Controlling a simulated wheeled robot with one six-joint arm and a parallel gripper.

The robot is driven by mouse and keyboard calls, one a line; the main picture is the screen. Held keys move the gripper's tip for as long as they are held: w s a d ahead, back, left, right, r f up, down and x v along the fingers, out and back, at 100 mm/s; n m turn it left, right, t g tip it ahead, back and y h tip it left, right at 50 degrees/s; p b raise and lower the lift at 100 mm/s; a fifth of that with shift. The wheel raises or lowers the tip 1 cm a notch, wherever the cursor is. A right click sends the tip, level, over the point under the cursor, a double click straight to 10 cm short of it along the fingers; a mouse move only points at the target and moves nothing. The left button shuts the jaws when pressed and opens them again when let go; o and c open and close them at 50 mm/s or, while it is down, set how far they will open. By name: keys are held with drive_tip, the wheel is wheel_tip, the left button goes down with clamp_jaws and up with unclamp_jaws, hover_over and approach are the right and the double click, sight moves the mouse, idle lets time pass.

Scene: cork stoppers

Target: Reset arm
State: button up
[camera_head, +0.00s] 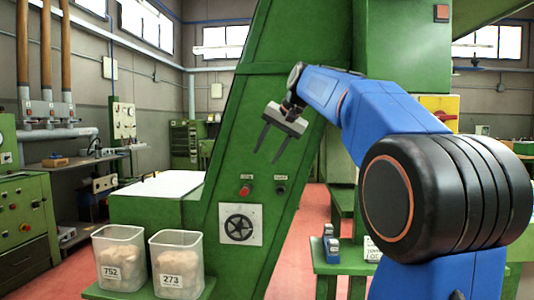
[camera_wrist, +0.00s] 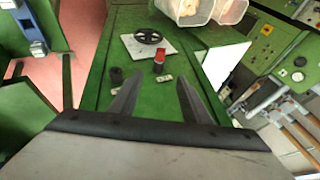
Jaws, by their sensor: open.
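My gripper (camera_head: 268,143) is raised in the air, in front of the slanted green machine column (camera_head: 300,60) in the head view. Its two dark fingers are apart with nothing between them, and they point downward. In the wrist view the fingers of my gripper (camera_wrist: 157,95) are also spread and empty. Beyond them are the column's red button (camera_wrist: 159,66) and black handwheel (camera_wrist: 149,37). My blue arm reaches in from the right of the head view.
Two clear bins labelled 752 (camera_head: 120,258) and 273 (camera_head: 176,264) hold pale contents at the lower left. A white-topped green cabinet (camera_head: 155,210) stands behind them. A low green bench (camera_head: 345,258) with small blue items (camera_head: 331,245) is right of the column.

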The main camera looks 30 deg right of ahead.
drive_tip(key=s+a+f+n, duration=0.2)
drive_tip(key=s+a+f, duration=0.2)
drive_tip(key=s+f, duration=0.8)
drive_tip(key=s+a+f+n+g+h, duration=0.1)
drive_tip(key=s+a+f+n, duration=0.2)
drive_tip(key=s+f, duration=0.9)
drive_tip(key=s+a+f+n+g+h, duration=0.1)
drive_tip(key=s+a+f+n, duration=0.2)
drive_tip(key=s+f, duration=0.9)
wheel_tip(320, 180, down, 3)
drive_tip(key=shift+s+a+f, duration=0.15)
drive_tip(key=shift+s+a, duration=0.1)
drive_tip(key=shift+a, duration=0.8)
